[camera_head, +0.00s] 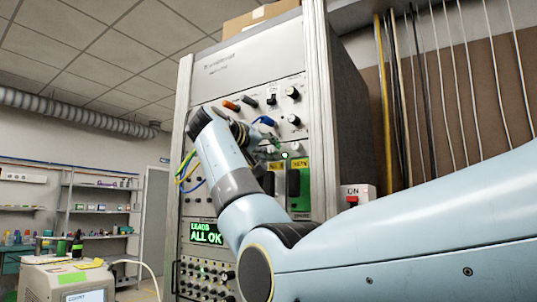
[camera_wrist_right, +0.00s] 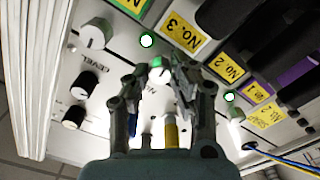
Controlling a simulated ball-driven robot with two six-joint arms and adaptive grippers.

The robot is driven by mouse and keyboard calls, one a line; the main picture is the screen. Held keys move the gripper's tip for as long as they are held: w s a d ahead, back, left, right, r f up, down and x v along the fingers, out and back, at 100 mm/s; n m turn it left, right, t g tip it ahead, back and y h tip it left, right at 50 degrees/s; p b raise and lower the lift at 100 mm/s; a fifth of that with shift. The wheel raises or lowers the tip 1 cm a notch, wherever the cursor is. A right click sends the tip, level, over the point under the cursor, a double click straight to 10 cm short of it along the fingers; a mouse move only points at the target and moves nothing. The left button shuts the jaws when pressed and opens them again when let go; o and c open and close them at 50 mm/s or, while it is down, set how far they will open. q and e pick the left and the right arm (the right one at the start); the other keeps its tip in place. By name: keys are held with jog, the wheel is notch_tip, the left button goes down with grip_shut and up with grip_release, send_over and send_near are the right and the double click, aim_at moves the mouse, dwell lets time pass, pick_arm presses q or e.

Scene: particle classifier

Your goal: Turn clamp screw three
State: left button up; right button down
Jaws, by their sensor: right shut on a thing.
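My right gripper (camera_wrist_right: 158,72) is shut on a small pale screw head (camera_wrist_right: 156,64) on the panel face, and the fingers hide most of it. The screw sits close to the yellow label No. 3 (camera_wrist_right: 182,34) and a lit green lamp (camera_wrist_right: 146,40), so it appears to be clamp screw three. In the head view my right gripper (camera_head: 268,142) is against the cabinet front, above the yellow labels (camera_head: 299,163); the screw cannot be made out there. My left gripper is in neither view.
The rack cabinet (camera_head: 310,90) carries knobs and coloured plugs. A white knob (camera_wrist_right: 95,33) and black knobs (camera_wrist_right: 75,117) are beside the gripper. A green display (camera_head: 207,233) reads "LEADS ALL OK".

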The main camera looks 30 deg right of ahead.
jog(key=shift+f+m, duration=0.15)
jog(key=shift+m, duration=0.45)
jog(key=c, duration=1.1)
grip_release()
jog(key=shift+a, duration=0.15)
jog(key=v, duration=1.1)
jog(key=shift+s+a, duration=0.15)
jog(key=shift+a, duration=0.2)
